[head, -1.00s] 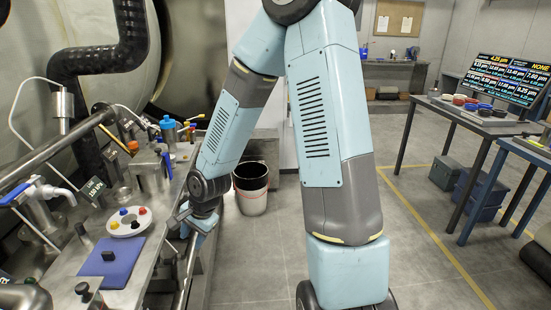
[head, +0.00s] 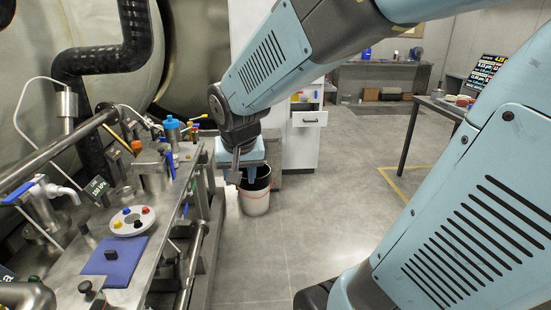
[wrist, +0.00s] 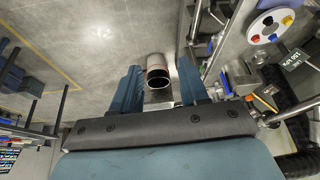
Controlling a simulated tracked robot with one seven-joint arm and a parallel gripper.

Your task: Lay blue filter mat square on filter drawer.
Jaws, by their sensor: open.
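A flat blue mat (head: 105,272), which looks like the blue filter mat, lies on the steel bench at the lower left of the head view. A small black block or knob stands on it. I cannot tell which part is the filter drawer. My gripper (head: 239,176) is right of the bench in the head view, apart from the mat, pointing down in front of a bucket. In the wrist view its two blue fingers (wrist: 158,72) are spread with nothing held between them. The mat is not seen in the wrist view.
A white ring tray (head: 121,229) with coloured knobs sits just behind the mat. A blue-handled tap (head: 45,190) and a blue-capped bottle (head: 170,128) stand on the bench. The bucket (head: 255,200) stands on the floor. The middle floor is clear.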

